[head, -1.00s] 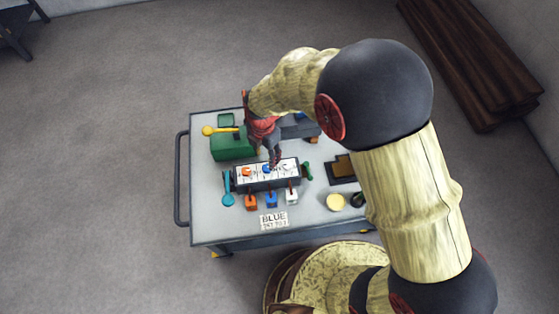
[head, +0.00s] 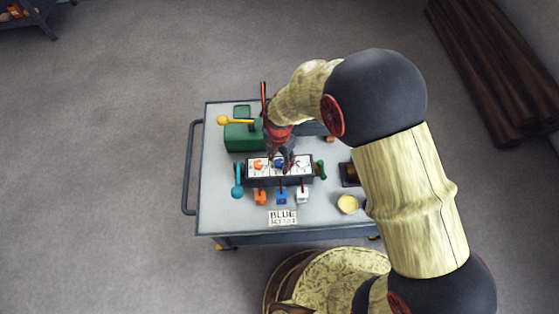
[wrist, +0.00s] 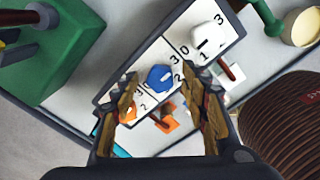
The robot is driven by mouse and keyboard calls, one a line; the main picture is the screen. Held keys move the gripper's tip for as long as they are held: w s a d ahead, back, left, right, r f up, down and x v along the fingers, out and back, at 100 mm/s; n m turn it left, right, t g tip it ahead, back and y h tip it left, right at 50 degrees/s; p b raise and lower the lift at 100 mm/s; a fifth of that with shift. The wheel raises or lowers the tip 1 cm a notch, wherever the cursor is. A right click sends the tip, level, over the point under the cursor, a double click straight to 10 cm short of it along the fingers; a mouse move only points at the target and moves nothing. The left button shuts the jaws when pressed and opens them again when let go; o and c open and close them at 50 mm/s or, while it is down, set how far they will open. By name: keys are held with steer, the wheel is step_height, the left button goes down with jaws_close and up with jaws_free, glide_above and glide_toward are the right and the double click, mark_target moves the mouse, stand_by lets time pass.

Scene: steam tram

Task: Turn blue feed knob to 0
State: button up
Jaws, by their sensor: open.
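The blue feed knob (wrist: 160,78) sits on a white dial panel (wrist: 178,50) marked with digits. In the wrist view it lies between and just beyond my open fingertips, with no clear contact. My gripper (wrist: 158,88) is empty and points down at the panel. I cannot read the digit at the knob's pointer. An orange knob (wrist: 129,113) is partly hidden by my left finger, and a white knob (wrist: 206,40) lies to the upper right. In the head view my gripper (head: 281,162) is over the blue knob (head: 279,165), partly covering the panel.
A sign reading BLUE (head: 282,217) lies at the trolley's front. Small orange (head: 260,197), blue (head: 281,197) and white (head: 302,196) levers stand before the panel. A green box (head: 243,138) is behind left; a teal handle (head: 237,180) and green handle (head: 320,170) flank the panel.

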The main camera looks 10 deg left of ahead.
steer(key=shift+c, duration=0.4)
steer(key=c, duration=1.1)
